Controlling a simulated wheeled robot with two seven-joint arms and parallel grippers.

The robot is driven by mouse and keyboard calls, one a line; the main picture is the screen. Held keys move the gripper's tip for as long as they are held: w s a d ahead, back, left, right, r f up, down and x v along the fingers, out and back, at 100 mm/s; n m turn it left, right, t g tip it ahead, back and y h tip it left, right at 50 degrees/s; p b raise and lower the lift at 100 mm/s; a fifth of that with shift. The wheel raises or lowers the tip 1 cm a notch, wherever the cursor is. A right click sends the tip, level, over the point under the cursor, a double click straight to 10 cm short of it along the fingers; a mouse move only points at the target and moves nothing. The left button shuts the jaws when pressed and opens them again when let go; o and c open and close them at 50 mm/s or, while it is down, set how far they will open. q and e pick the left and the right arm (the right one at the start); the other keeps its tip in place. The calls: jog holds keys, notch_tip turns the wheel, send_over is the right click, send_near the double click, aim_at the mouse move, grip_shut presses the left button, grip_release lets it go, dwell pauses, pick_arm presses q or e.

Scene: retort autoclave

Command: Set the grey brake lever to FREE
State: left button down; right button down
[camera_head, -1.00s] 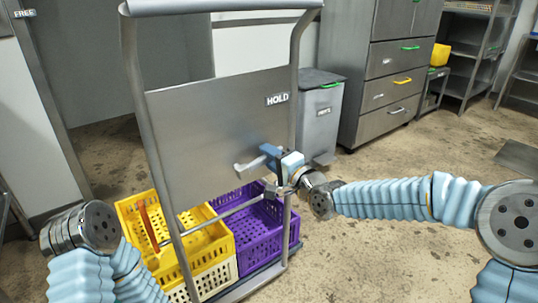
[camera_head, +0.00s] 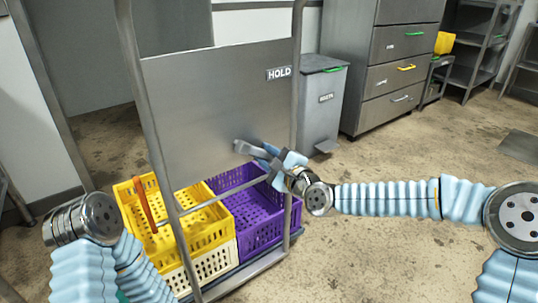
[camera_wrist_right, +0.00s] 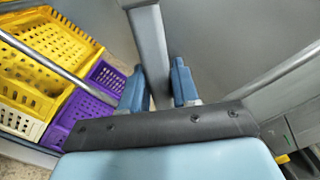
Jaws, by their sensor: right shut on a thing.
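The grey brake lever (camera_head: 243,147) sticks out in front of the trolley's steel panel (camera_head: 210,110), below and left of the HOLD label (camera_head: 279,73). My right gripper (camera_head: 271,154) is at the lever, and its blue fingers cover part of it. In the right wrist view the grey bar of the lever (camera_wrist_right: 150,50) runs between the two fingertips (camera_wrist_right: 160,82), and the gripper is shut on it. The lever's pivot is hidden. My left arm ends at the lower left; its fingers do not show. No FREE label shows now.
Yellow (camera_head: 202,238) and purple (camera_head: 262,232) crates stand on the trolley below the panel. An orange handle (camera_head: 145,204) stands at the yellow crates. A grey bin (camera_head: 322,110) and drawer cabinet (camera_head: 394,82) stand behind. The floor at right is clear.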

jog(key=shift+f, duration=0.25)
dwell(0.3)
jog(key=c, duration=0.9)
grip_release()
jog(key=p+v, duration=0.3)
jog(key=v, duration=1)
jog(key=shift+s+d, duration=0.2)
jog(key=shift+s, duration=0.2)
